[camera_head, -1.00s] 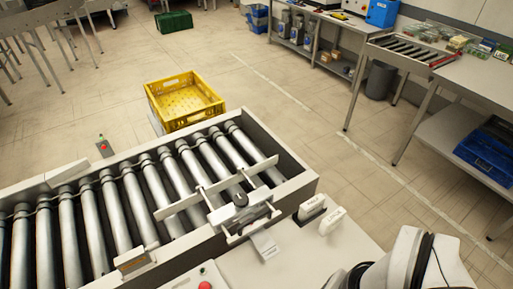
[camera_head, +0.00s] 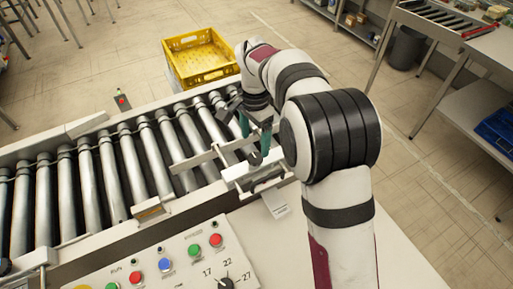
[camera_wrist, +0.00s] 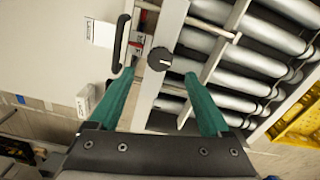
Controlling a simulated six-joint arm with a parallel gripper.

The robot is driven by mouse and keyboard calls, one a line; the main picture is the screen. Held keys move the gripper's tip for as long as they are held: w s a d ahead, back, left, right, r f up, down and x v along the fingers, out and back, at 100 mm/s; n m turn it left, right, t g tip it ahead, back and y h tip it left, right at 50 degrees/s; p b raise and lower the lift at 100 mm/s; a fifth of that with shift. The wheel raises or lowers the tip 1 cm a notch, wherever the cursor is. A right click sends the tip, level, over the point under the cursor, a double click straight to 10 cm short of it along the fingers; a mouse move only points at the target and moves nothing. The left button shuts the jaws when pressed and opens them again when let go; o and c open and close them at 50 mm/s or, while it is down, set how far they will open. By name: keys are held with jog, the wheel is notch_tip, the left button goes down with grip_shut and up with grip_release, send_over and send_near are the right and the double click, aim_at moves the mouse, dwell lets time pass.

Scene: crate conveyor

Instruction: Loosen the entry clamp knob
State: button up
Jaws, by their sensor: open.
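The entry clamp knob (camera_wrist: 160,59) is a round dark knob with a light pointer mark, on the pale clamp at the conveyor's end. In the wrist view it sits just beyond and between my fingertips, with no visible contact. My gripper (camera_wrist: 159,76) is open and empty, its teal fingers spread to either side of the knob's line. In the head view my gripper (camera_head: 256,137) points down over the clamp, and the knob (camera_head: 255,158) shows partly beside the fingers. A black bar handle (camera_wrist: 122,44) stands left of the knob, its lower end close to my left finger.
Metal rollers (camera_head: 150,160) and pale guide rails (camera_head: 195,158) lie beside the clamp. A yellow crate (camera_head: 203,72) stands beyond the conveyor. A control panel (camera_head: 170,258) with coloured buttons and a numbered dial is at the front. White labels (camera_wrist: 104,33) show near the handle.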

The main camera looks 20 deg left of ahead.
aim_at(255, 157)
notch_tip(255, 157, down, 6)
jog(key=shift+f, duration=0.1)
grip_shut()
dwell(0.5)
